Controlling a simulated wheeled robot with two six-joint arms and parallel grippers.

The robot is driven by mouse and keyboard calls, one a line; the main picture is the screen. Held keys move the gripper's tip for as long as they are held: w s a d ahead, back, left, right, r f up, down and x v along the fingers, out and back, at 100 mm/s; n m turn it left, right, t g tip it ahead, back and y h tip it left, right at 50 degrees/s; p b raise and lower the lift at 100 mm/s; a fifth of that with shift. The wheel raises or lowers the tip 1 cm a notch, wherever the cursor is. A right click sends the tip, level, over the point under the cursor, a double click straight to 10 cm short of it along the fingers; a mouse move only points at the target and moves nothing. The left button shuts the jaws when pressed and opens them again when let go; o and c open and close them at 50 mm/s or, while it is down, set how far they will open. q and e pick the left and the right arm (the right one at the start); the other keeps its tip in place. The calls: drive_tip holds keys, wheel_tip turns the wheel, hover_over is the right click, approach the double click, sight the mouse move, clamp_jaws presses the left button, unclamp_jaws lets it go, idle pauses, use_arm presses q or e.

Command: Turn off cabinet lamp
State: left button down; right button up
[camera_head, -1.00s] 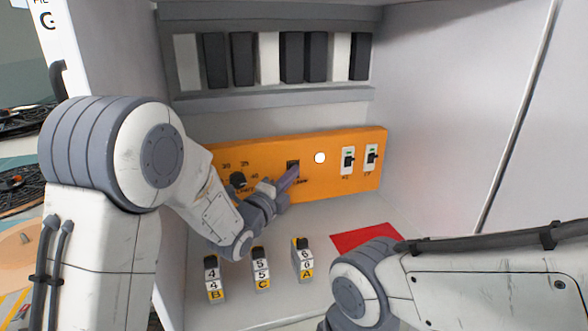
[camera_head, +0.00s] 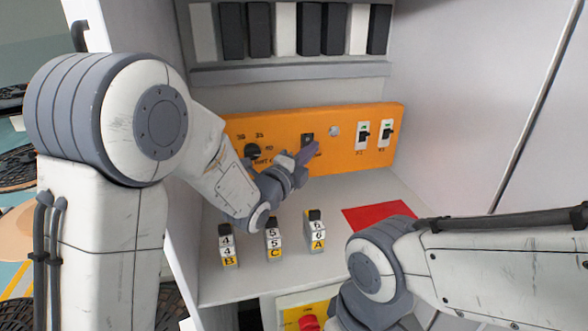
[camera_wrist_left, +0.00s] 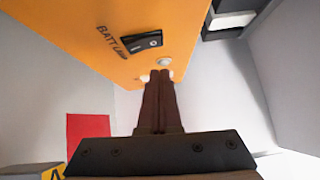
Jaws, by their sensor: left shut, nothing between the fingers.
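The orange panel (camera_head: 230,130) is on the back wall of the cabinet. It carries a black rocker switch (camera_head: 307,139) and, to its right, a small round lamp (camera_head: 334,131) that looks dull grey and unlit. In the left wrist view the rocker (camera_wrist_left: 142,42) has a partly readable label beside it, and the lamp (camera_wrist_left: 165,61) is just beyond my fingertips. My left gripper (camera_head: 310,153) is shut and empty, with its fingertips close below the rocker; I cannot tell whether they touch. My right arm enters from the right; its gripper is out of view.
A black rotary knob (camera_head: 252,151) and two white breakers (camera_head: 362,136) share the panel. Several numbered blocks (camera_head: 274,238) stand on the shelf below my left arm. A red sheet (camera_head: 378,215) lies to their right. A red button (camera_head: 309,323) shows at the bottom.

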use_arm(q)
drive_tip(key=b+v, duration=0.2)
drive_tip(key=v, duration=0.8)
drive_tip(key=shift+s+r+b, duration=0.4)
drive_tip(key=shift+s+r, duration=0.05)
drive_tip(key=shift+r, duration=0.25)
